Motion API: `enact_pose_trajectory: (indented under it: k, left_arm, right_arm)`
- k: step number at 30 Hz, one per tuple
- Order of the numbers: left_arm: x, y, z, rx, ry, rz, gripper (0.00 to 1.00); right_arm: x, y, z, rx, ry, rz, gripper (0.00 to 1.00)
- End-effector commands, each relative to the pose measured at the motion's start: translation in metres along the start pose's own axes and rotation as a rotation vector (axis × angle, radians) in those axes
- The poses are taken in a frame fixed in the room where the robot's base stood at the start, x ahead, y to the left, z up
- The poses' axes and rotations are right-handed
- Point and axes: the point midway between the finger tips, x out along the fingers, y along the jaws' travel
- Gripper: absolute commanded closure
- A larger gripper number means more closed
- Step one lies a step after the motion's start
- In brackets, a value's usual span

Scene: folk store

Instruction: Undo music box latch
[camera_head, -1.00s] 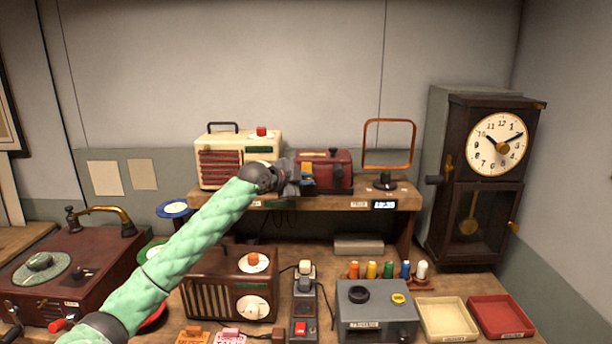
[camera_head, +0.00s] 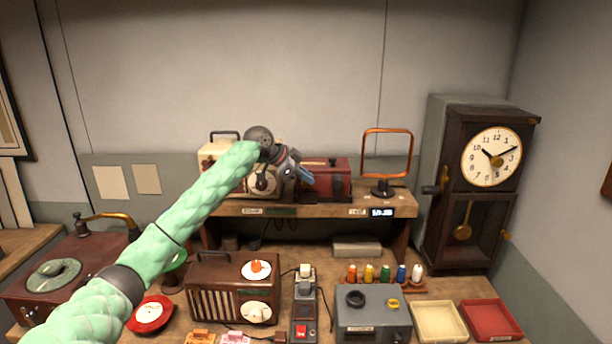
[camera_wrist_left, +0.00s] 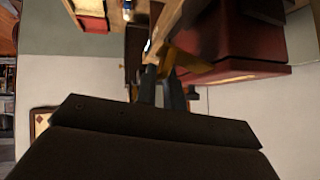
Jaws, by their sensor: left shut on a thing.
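The red music box (camera_head: 335,180) sits on the raised shelf, its left part hidden behind my left gripper. It shows dark red at the upper right of the left wrist view (camera_wrist_left: 232,50). My left gripper (camera_head: 304,176) is at the left part of the box front, tilted down to the right. In the left wrist view its two fingers are close together, with a small brass-coloured piece (camera_wrist_left: 183,62) at their tips, beside the box. This looks like the latch; the exact grip is dark and partly hidden. My right gripper is not in view.
A cream radio (camera_head: 210,152) stands left of the box, partly behind my arm. A copper loop frame (camera_head: 387,131) stands right of it. A clock (camera_head: 487,180) is at far right.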

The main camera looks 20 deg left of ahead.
Motion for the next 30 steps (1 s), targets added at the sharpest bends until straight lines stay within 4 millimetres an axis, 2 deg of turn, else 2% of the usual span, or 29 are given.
enact_pose_trajectory:
  k: [9, 22, 23, 26, 30]
  left_arm:
    - [-0.004, -0.004, -0.004, -0.057, -0.011, 0.055, 1.00]
    - [-0.004, -0.004, -0.004, -0.062, -0.012, 0.060, 1.00]
    - [-0.003, -0.004, -0.004, -0.062, -0.012, 0.060, 0.86]
    - [-0.003, -0.004, -0.004, -0.062, -0.013, 0.060, 0.68]
    - [-0.003, -0.004, -0.004, -0.062, -0.013, 0.061, 0.68]
  right_arm:
    - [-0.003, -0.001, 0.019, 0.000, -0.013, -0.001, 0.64]
    - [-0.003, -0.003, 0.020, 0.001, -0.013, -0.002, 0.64]
    - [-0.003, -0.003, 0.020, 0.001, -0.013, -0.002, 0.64]
    - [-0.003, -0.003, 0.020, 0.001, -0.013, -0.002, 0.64]
    - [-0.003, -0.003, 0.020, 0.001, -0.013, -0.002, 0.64]
